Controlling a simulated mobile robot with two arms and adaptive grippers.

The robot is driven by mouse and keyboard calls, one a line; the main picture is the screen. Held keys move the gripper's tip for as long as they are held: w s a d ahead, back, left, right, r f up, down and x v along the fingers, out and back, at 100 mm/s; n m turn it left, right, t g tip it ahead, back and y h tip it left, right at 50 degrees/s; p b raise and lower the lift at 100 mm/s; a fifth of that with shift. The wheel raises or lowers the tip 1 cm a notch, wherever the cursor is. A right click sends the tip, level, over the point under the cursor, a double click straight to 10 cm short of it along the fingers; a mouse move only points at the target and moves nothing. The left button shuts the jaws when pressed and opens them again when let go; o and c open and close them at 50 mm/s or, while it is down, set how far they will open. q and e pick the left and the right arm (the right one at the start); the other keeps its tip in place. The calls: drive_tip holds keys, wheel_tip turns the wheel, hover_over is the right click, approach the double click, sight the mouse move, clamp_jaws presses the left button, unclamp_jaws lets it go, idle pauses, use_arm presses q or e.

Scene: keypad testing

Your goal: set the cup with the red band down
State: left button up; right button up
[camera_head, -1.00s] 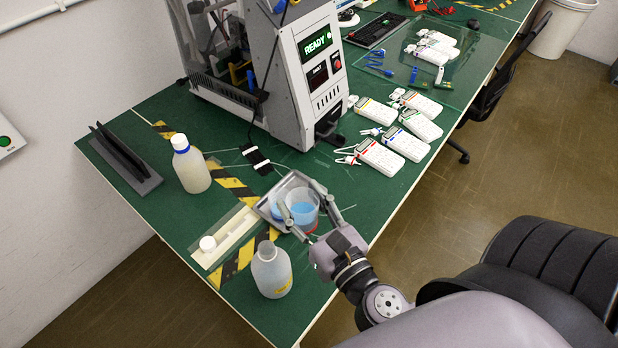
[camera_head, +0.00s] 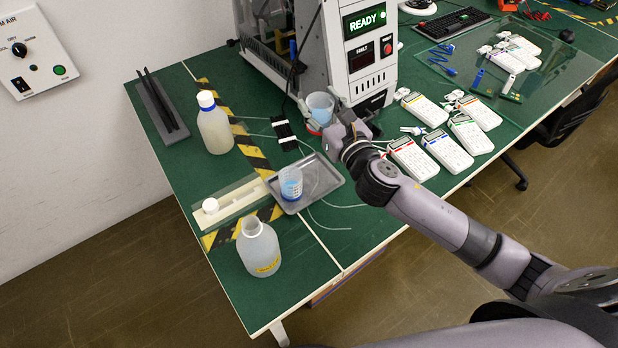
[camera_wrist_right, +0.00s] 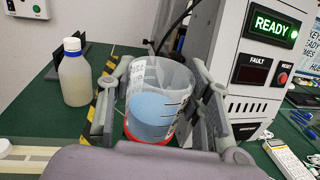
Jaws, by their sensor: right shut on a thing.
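The cup with the red band (camera_head: 320,106) is clear, with blue liquid inside and the red band round its base. It is upright beside the front of the machine, in the head view. My right gripper (camera_head: 322,114) is shut on it. In the right wrist view the fingers stand on both sides of the cup (camera_wrist_right: 158,112). Whether its base touches the green table (camera_head: 375,215) I cannot tell. A second cup with blue liquid (camera_head: 291,183) stands on the grey tray (camera_head: 325,186). My left gripper is not in view.
The machine (camera_head: 329,50) with the READY display stands right behind the held cup. Several white meters (camera_head: 413,158) lie to the right.

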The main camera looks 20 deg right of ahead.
drive_tip(key=shift+a+f+b, duration=0.1)
drive_tip(key=shift+f+b, duration=3.95)
drive_tip(key=shift+f, duration=5.55)
drive_tip(key=shift+s, duration=0.1)
drive_tip(key=shift+f, duration=0.2)
drive_tip(key=o, duration=0.7)
drive_tip(key=shift+r, duration=0.1)
drive_tip(key=shift+c, duration=0.2)
